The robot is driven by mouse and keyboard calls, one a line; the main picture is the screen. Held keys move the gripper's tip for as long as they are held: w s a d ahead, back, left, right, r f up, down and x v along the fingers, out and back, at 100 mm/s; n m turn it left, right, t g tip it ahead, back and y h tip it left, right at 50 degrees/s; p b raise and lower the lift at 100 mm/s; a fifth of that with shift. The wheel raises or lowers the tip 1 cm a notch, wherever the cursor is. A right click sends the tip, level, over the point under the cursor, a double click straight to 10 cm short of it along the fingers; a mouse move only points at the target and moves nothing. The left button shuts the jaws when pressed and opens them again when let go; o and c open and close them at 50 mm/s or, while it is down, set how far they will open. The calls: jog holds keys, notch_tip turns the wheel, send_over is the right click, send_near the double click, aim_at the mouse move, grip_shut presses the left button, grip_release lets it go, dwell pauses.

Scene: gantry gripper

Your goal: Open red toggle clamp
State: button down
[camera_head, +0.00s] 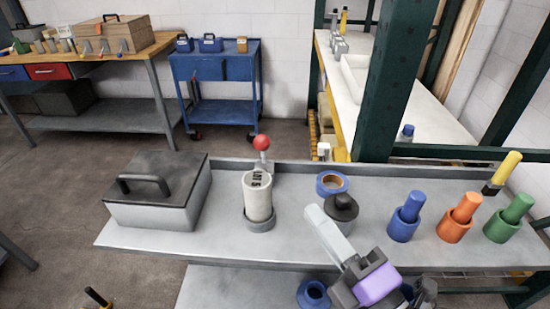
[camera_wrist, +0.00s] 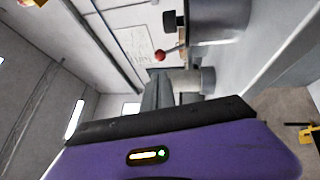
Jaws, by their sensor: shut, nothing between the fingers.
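The red toggle clamp shows as a red ball knob (camera_head: 261,142) on a short grey lever, standing up behind a whitish cylinder (camera_head: 258,198) at the bench's back edge. The cylinder hides part of the clamp's base. In the wrist view the red knob (camera_wrist: 159,56) and its lever show beyond the fingers, close to the cylinder (camera_wrist: 186,79). My gripper (camera_head: 316,214), with a purple body and pale grey fingers, is shut and empty. It is over the front middle of the bench, to the right of and nearer than the clamp, apart from it.
A grey box with a black handle (camera_head: 190,205) stands left on the bench. A blue tape roll (camera_head: 324,190) and a dark-knobbed grey pot (camera_head: 340,222) are close behind my gripper. Blue (camera_head: 404,228), orange (camera_head: 455,229) and green (camera_head: 503,228) cups stand right. A dark green post (camera_head: 385,90) rises behind.

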jog(key=shift+w, duration=0.1)
jog(key=p, duration=0.7)
send_near(266, 148)
jog(key=x, duration=0.5)
jog(key=shift+a+r, duration=0.1)
jog(key=shift+r, duration=0.05)
jog(key=shift+x, duration=0.85)
jog(key=shift+w, duration=0.2)
